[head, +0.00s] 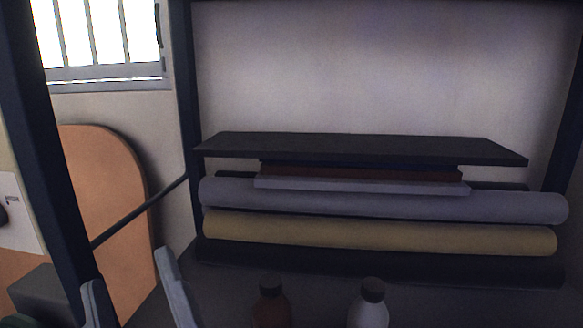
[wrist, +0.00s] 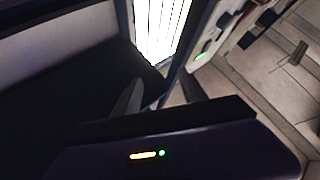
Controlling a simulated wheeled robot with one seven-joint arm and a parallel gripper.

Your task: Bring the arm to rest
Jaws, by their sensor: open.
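My gripper (head: 133,292) shows at the lower left of the head view as two grey fingers standing apart. Its fingers also show in the wrist view (wrist: 160,95), spread with nothing held between them. The gripper is left of two bottles on the dark surface in front of the shelf, apart from both. One bottle is reddish brown (head: 271,306) and the other is pale grey (head: 369,308), both with dark caps. The rest of my arm is outside the head view.
A rolled lilac cloth (head: 380,202) and a rolled tan cloth (head: 380,234) lie across the shelf back. Flat pieces and a dark board (head: 360,148) lie above them. A dark post (head: 50,150) stands at left, with an orange rounded panel (head: 105,200) beyond.

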